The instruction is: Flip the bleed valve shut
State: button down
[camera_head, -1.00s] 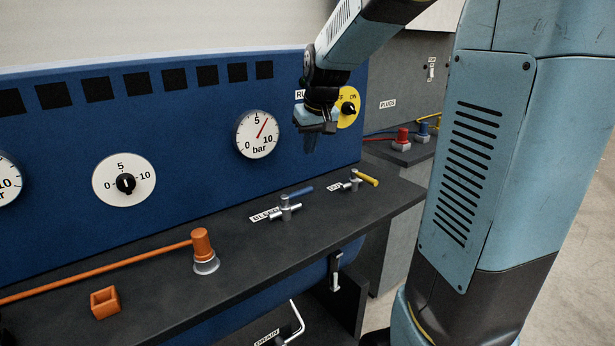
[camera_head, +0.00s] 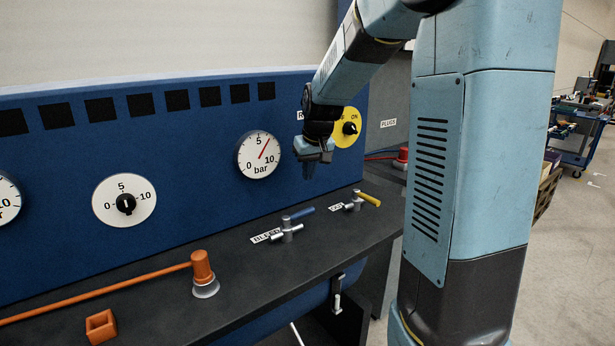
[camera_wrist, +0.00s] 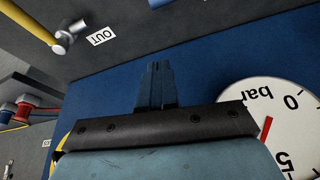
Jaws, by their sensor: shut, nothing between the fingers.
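The bleed valve (camera_head: 287,233) stands on the dark bench top beside a white BLEED label (camera_head: 266,236). It has a silver body and a blue lever (camera_head: 301,213) pointing to the right and slightly back. My gripper (camera_head: 309,172) hangs above and behind the valve, in front of the blue panel, apart from the lever. Its fingers (camera_wrist: 157,88) are together and empty in the wrist view. The bleed valve does not show clearly in the wrist view; only a bit of blue is at its top edge.
The yellow-levered OUT valve (camera_head: 356,203) stands right of the bleed valve, also in the wrist view (camera_wrist: 64,38). A pressure gauge (camera_head: 258,155) and a yellow ON/OFF switch (camera_head: 348,128) are on the panel.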

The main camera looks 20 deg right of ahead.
aim_at(300, 215)
jog(key=x, duration=0.7)
jog(key=shift+w+f, duration=0.1)
jog(key=shift+f, duration=0.3)
jog(key=shift+s+d+f, duration=0.1)
jog(key=shift+s+f, duration=0.1)
jog(key=shift+s, duration=0.75)
jog(key=shift+s+d+f, duration=0.1)
jog(key=shift+s+f, duration=0.05)
jog(key=shift+s, duration=0.85)
